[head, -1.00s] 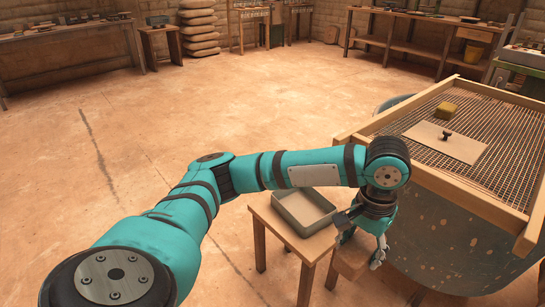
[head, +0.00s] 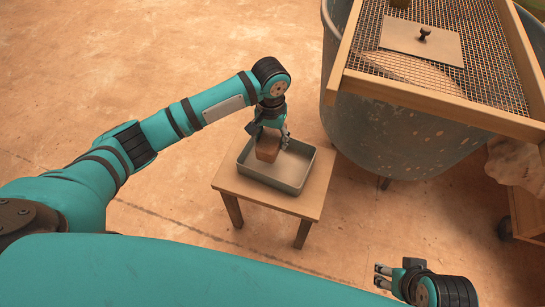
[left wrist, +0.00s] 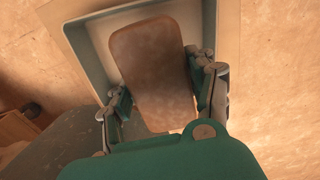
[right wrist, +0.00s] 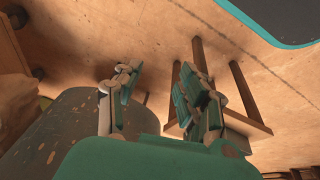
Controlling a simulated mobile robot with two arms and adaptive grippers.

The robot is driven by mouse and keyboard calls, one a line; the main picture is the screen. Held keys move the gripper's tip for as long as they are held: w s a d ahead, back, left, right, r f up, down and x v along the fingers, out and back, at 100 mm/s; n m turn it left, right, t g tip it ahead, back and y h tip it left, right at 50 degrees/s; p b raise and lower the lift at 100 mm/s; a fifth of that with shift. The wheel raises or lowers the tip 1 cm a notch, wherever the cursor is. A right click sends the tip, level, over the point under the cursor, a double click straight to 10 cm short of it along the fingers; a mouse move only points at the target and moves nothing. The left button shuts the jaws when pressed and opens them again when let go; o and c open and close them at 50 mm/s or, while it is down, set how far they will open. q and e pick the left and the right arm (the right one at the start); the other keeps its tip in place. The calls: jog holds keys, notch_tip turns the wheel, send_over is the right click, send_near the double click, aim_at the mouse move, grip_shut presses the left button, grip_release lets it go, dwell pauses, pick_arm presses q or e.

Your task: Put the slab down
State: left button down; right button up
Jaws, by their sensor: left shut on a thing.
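The brown slab (head: 267,147) is held on its edge, roughly upright, over the grey tray (head: 281,184). My left gripper (head: 269,135) is shut on it. In the left wrist view the slab (left wrist: 152,75) sits between the two fingers, with the tray's pale inside and rim (left wrist: 82,42) behind it. I cannot tell whether the slab's lower end touches the tray floor. The tray stands on a small wooden table (head: 312,205). My right gripper (head: 383,276) is open and empty, low at the right; its parted fingers also show in the right wrist view (right wrist: 160,95).
A large grey tub (head: 400,140) stands right of the table, with a wood-framed mesh screen (head: 480,75) on top. A flat board with a knob (head: 422,44) lies on the mesh. The floor left of the table is clear.

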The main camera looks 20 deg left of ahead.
pick_arm(q)
notch_tip(320, 180, down, 5)
jog(key=shift+d+r+b, duration=0.1)
jog(key=shift+r+b, duration=0.05)
jog(key=shift+b, duration=0.55)
notch_tip(320, 180, down, 4)
jog(key=shift+r+b, duration=0.25)
jog(key=shift+b, duration=0.5)
jog(key=shift+f, duration=0.15)
pick_arm(e)
jog(key=w+a+r+t+y, duration=0.1)
jog(key=w+a+r+t, duration=0.1)
jog(key=w+t, duration=0.2)
jog(key=w+a+r+t+y, duration=0.1)
jog(key=w+a+r+t, duration=0.1)
jog(key=w, duration=0.6)
jog(key=shift+w+r+t, duration=0.15)
jog(key=shift+r+t, duration=0.65)
jog(key=shift+t, duration=0.1)
pick_arm(q)
jog(key=shift+f, duration=0.1)
pick_arm(e)
jog(key=shift+f, duration=0.1)
pick_arm(q)
jog(key=shift+c, duration=2.1)
grip_release()
jog(key=shift+s, duration=0.1)
pick_arm(e)
jog(key=shift+s+d+f, duration=0.1)
jog(key=shift+s, duration=0.1)
